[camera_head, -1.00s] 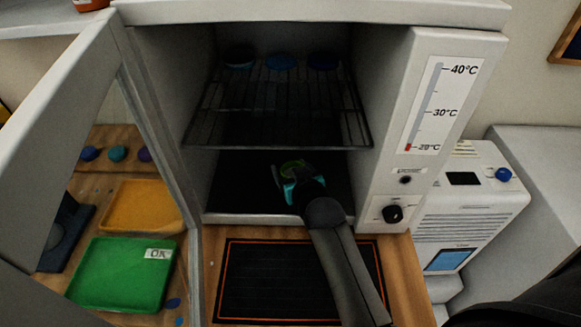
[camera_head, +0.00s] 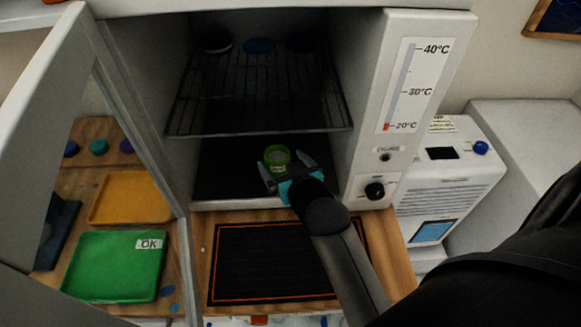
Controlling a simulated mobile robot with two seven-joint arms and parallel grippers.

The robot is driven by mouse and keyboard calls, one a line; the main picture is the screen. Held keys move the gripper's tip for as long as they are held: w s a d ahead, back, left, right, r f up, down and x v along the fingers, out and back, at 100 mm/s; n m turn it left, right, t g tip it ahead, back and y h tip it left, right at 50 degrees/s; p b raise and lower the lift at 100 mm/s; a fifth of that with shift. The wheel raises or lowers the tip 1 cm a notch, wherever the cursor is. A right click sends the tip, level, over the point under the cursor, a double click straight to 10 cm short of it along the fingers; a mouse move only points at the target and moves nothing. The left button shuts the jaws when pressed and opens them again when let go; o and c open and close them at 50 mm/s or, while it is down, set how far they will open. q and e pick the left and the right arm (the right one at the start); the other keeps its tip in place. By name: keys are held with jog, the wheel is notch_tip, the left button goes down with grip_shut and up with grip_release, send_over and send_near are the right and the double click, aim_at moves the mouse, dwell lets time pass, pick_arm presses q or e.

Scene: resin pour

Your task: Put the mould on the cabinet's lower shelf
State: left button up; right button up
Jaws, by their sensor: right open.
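The mould, a small round green cup (camera_head: 277,154) with pale contents, stands upright on the dark floor of the cabinet's lower shelf (camera_head: 225,178), near its front middle. My right gripper (camera_head: 285,170) has a teal body and grey fingers. It reaches into the lower compartment from the front right. Its fingers are spread open at the near side of the mould; whether they touch it I cannot tell. The open cabinet (camera_head: 400,25) has a wire upper shelf (camera_head: 258,132) with several dark and blue round pieces on it. My left gripper is not in view.
The cabinet door (camera_head: 135,110) stands open at left. Through its pane show a green tray (camera_head: 115,265) labelled OK and an orange tray (camera_head: 130,198). A black mat with an orange border (camera_head: 262,262) lies before the cabinet. A white machine (camera_head: 447,185) stands at right.

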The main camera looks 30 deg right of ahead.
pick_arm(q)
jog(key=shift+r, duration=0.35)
pick_arm(e)
jog(key=shift+v, duration=2.5)
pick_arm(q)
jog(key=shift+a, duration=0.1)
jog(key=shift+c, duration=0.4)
